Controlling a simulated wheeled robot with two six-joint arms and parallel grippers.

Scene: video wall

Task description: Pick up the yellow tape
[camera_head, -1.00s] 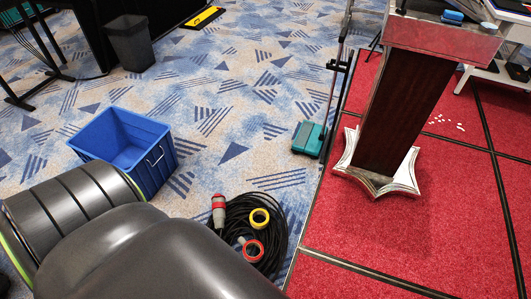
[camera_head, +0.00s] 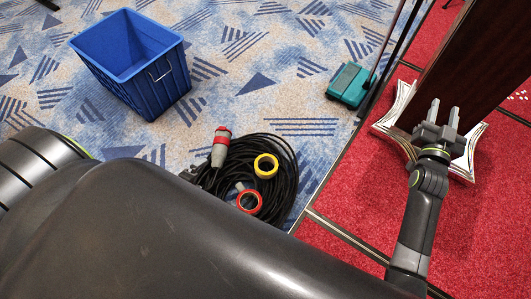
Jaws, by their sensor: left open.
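The yellow tape (camera_head: 266,166) is a small ring. It lies on the black coiled cable (camera_head: 286,157) on the carpet, below the picture's centre. A red tape ring (camera_head: 249,201) lies just below it, also on the cable. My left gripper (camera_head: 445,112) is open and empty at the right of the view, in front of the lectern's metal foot. It is well to the right of the yellow tape and apart from it. My large dark arm link crosses the lower left, below the cable. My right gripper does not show.
A blue crate (camera_head: 150,88) stands on the carpet at upper left. A red-and-white plug (camera_head: 220,147) lies at the coil's left side. A teal floor sweeper head (camera_head: 350,84) is beyond the cable. The dark lectern (camera_head: 468,65) stands on the red platform (camera_head: 350,205).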

